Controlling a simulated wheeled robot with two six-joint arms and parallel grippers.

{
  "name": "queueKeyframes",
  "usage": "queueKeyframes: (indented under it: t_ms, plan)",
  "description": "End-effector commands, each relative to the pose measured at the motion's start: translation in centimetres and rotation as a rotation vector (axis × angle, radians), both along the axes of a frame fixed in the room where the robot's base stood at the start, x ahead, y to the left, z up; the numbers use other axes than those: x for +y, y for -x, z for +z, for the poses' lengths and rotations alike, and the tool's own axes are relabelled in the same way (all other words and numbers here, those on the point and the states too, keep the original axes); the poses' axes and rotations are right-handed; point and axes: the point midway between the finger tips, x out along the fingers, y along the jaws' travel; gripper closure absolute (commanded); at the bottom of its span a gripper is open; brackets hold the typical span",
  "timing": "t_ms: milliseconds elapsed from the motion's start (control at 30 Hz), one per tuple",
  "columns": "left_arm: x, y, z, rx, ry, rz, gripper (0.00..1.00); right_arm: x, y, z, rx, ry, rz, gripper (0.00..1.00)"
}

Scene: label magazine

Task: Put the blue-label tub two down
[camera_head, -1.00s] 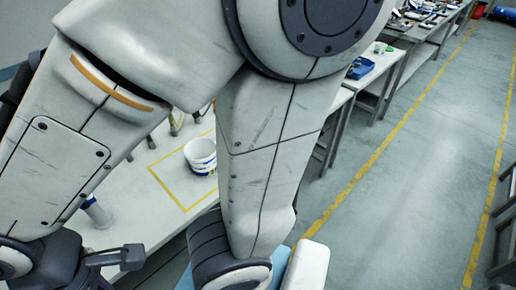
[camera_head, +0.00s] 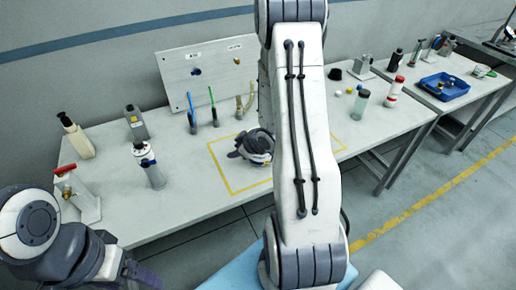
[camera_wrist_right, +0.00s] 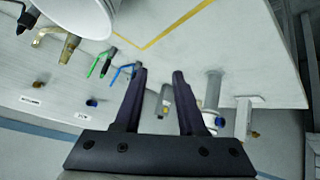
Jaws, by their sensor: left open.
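A white tub (camera_wrist_right: 75,14) shows at the top left of the right wrist view, cut off by the frame edge. No label can be made out on it there. In the head view my right arm and gripper mostly cover its place. My right gripper (camera_wrist_right: 161,72) has its two dark fingers apart with nothing held between them, and the tub is beside the fingers. In the head view that gripper (camera_head: 257,147) is over the yellow-outlined area of the table. My left gripper (camera_head: 140,274) is low at the left, partly cut off, away from the tub.
A white bench (camera_head: 195,195) carries a yellow taped outline (camera_head: 226,180). A pegboard (camera_head: 212,72) stands at its back. A pump bottle (camera_head: 77,136), a white-and-dark cylinder (camera_head: 150,166) and a red-topped dispenser (camera_head: 77,193) are at left. A blue tray (camera_head: 445,88) sits on the right bench.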

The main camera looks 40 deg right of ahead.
Motion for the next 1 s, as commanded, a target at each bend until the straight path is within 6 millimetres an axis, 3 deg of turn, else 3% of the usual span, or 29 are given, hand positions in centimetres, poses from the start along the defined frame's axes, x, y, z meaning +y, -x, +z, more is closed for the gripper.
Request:
queueKeyframes:
  t_ms: [33,133,233,400,1000]
  plan:
    - [0.0,0.0,-0.1,0.0,0.0,0.0,0.19,-2.4,1.1,-1.5,-0.049,-0.041,-0.038,0.6]
    - [0.0,0.0,-0.2,0.0,0.0,0.0,0.19,-5.0,2.7,-2.6,-0.177,-0.105,-0.079,0.6]
    - [0.0,0.0,-0.3,0.0,0.0,0.0,0.19,-6.9,4.2,-2.9,-0.29,-0.153,-0.121,0.6]
    - [0.0,0.0,-0.3,0.0,0.0,0.0,0.19,-8.3,5.8,-2.7,-0.406,-0.194,-0.167,0.6]
    - [0.0,0.0,2.3,0.0,0.0,0.001,0.19,-8.3,-0.3,-5.0,-0.426,-0.201,-0.171,0.6]
